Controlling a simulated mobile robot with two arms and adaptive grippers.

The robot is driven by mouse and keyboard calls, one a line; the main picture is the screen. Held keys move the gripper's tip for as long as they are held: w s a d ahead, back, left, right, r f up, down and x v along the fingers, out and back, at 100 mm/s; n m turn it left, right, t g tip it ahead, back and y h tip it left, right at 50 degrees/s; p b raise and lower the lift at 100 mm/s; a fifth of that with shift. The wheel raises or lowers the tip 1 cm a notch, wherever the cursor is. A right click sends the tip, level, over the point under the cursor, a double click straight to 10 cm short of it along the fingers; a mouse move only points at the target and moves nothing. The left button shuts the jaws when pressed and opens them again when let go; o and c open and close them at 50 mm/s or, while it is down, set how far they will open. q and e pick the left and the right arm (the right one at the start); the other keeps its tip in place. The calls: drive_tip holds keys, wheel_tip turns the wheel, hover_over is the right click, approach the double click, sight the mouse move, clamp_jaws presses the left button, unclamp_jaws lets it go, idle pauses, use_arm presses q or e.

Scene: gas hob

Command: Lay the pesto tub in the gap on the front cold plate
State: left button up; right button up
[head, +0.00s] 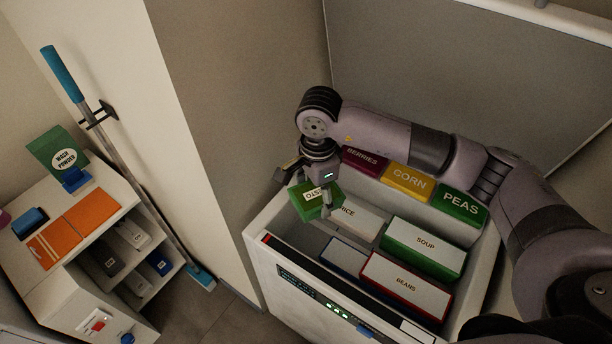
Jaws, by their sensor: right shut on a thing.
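The pesto tub (309,205) is a green box with a white label, only partly readable behind the fingers. My right gripper (314,194) is shut on it and holds it tilted over the left end of the open chest freezer (262,250). Inside, the front row has a blue-edged tub (344,257) and the red beans tub (405,287). A darker space (308,236) shows left of the blue-edged tub, below the pesto tub. The cold plate's surface is mostly hidden by the tubs and the front wall. My left gripper is not in view.
Behind the front row stand the rice tub (358,222) and the soup tub (424,248). Berries (361,160), corn (407,181) and peas (461,203) tubs line the back. The freezer's front rim (330,285) is raised. A shelf unit (125,205) stands at left.

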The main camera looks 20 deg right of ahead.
sight(306, 187)
drive_tip(key=w+m+p, duration=0.1)
drive_tip(key=m, duration=0.1)
drive_tip(key=w+m+p, duration=0.1)
drive_tip(key=m, duration=0.2)
drive_tip(key=w+a+m+p, duration=0.1)
drive_tip(key=m, duration=0.1)
drive_tip(key=shift+f+m, duration=0.35)
drive_tip(key=shift+m, duration=0.05)
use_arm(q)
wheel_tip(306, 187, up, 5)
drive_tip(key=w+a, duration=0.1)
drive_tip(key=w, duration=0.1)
use_arm(e)
drive_tip(key=shift+w+f+m+p, duration=0.25)
drive_tip(key=shift+m+p, duration=0.1)
drive_tip(key=shift+m, duration=0.55)
drive_tip(key=shift+w+f+m, duration=0.15)
drive_tip(key=shift+f+m, duration=0.05)
drive_tip(key=shift+m, duration=0.4)
use_arm(q)
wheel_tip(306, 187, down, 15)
drive_tip(key=b, duration=1.4)
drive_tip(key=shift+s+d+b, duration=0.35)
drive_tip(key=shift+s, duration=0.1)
use_arm(e)
drive_tip(key=shift+m, duration=0.7)
drive_tip(key=shift+w+f, duration=0.15)
drive_tip(key=shift+f, duration=10.55)
